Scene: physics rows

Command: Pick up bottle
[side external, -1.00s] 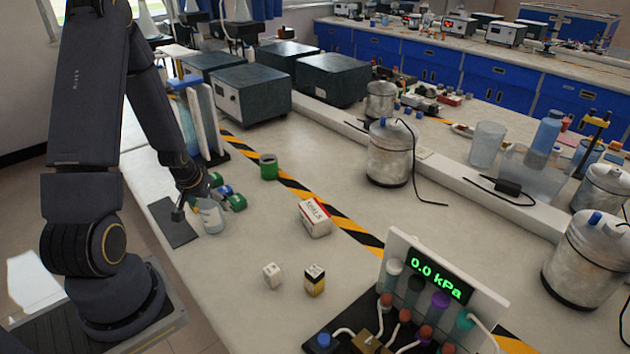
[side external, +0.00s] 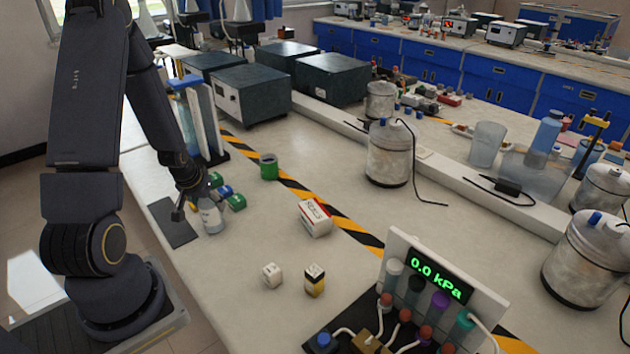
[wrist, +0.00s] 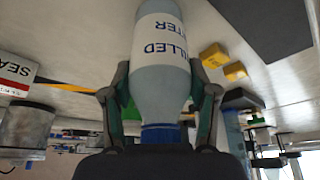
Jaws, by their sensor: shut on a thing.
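The bottle (side external: 211,217) is pale and clear with a white label, near the table's left edge in the side view. In the wrist view the bottle (wrist: 160,92) fills the middle, with dark blue label letters and a blue cap (wrist: 160,133) toward my palm. Its base is cut off by the top of that view. My gripper (side external: 199,200) is shut on the bottle, with one finger on each side near its shoulder. The gripper (wrist: 158,98) hides part of the bottle's top in the side view. I cannot tell whether the base touches the table.
A dark pad (side external: 173,223) lies left of the bottle. Small green and blue pieces (side external: 232,198) lie close behind it on the right. Table between is clear.

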